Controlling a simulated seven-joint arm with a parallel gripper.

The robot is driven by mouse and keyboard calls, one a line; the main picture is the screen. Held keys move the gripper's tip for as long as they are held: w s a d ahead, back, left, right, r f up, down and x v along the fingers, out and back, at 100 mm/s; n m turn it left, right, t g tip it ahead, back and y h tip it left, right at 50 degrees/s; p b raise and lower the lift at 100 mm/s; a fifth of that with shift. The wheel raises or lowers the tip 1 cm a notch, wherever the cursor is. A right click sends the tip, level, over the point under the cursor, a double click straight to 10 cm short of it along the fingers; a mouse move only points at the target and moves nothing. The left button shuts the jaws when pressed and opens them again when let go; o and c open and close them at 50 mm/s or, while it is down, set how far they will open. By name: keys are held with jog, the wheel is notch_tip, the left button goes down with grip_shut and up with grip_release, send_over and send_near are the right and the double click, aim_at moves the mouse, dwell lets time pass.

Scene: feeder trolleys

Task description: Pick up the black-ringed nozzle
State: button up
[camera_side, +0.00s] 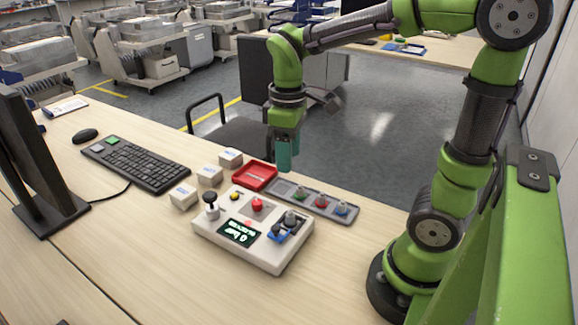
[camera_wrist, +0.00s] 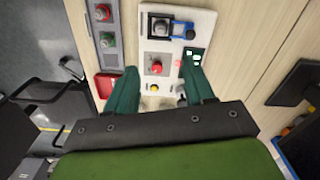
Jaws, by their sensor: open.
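My gripper (camera_side: 285,165) is open and empty, pointing down above the far side of the white control box (camera_side: 240,247). In the wrist view its two green fingers (camera_wrist: 160,78) stand apart, with the box's red button between them. A dark grey round piece (camera_side: 291,218) sits at a blue holder on the box. It also shows in the wrist view (camera_wrist: 160,25), ahead of the fingertips. It may be the black-ringed nozzle, but I cannot make out a ring clearly.
A shallow red tray (camera_side: 262,170) stands beside the rack. Small white boxes (camera_side: 183,196), a keyboard (camera_side: 137,163) and a monitor (camera_side: 35,170) are to the left. The front of the table is clear.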

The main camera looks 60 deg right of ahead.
aim_at(290, 211)
notch_tip(290, 211, down, 15)
jog(key=shift+s+f, duration=0.15)
dwell(0.4)
grip_shut()
